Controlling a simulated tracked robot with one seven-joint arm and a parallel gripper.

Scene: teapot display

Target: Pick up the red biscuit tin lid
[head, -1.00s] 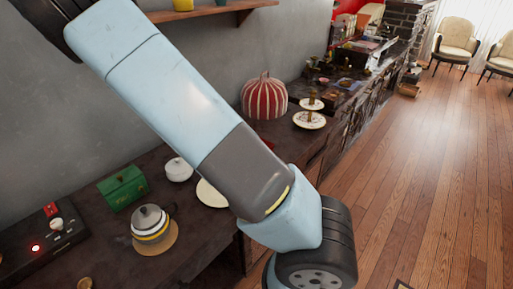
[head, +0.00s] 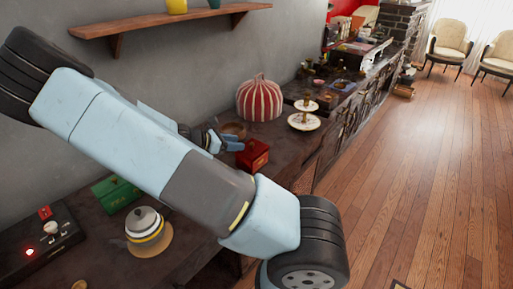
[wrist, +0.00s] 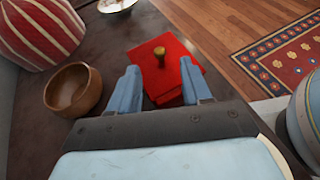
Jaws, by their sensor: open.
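My gripper (wrist: 161,82) is open and empty. Its two blue fingers lie to either side of the tin's near part in the wrist view, with the knob beyond the fingertips. In the head view my gripper (head: 238,146) is just left of the tin. I cannot tell whether a finger touches it.
A wooden bowl (wrist: 73,90) stands close left of my gripper. Behind it is a red-and-white striped ribbed jar (head: 259,101). A tiered cake stand (head: 304,121) is beyond the tin. A green box (head: 116,193) and a lidded pot (head: 144,225) stand nearer. A wall shelf (head: 140,25) is above.

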